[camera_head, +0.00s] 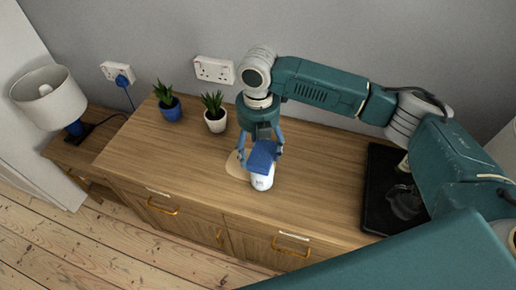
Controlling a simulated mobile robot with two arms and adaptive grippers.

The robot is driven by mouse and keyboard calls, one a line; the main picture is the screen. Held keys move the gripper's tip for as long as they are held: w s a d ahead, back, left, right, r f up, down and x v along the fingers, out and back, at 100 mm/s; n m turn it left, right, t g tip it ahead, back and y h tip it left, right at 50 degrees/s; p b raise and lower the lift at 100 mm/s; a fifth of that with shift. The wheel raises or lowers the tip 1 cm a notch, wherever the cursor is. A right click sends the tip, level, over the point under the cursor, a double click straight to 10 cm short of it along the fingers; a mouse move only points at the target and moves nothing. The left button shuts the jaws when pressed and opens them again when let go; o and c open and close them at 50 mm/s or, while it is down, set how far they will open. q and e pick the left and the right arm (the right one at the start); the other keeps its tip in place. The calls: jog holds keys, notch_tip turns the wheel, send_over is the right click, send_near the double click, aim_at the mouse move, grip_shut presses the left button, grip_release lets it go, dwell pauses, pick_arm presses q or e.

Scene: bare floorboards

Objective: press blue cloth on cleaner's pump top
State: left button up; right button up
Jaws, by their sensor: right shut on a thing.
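A white cleaner bottle (262,182) stands on the wooden sideboard near its front edge, beside a flat beige round mat (236,166). A blue cloth (262,157) is between the fingers of my right gripper (262,150), which points down and is shut on it. The cloth is directly over the top of the bottle and hides the pump, so I cannot tell how firmly they touch. My left gripper is not in view.
Two potted plants, one in a blue pot (171,112) and one in a white pot (215,124), stand to the left. A black tray (378,190) holding a glass item lies on the right. A lamp (50,98) stands far left. The sideboard top (150,150) is clear at left.

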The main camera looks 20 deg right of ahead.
aim_at(258, 151)
jog(key=shift+f, duration=0.5)
dwell(0.8)
jog(key=shift+f+p, duration=0.1)
jog(key=shift+p, duration=0.3)
dwell(2.0)
notch_tip(258, 151, up, 7)
jog(key=p, duration=0.8)
dwell(0.8)
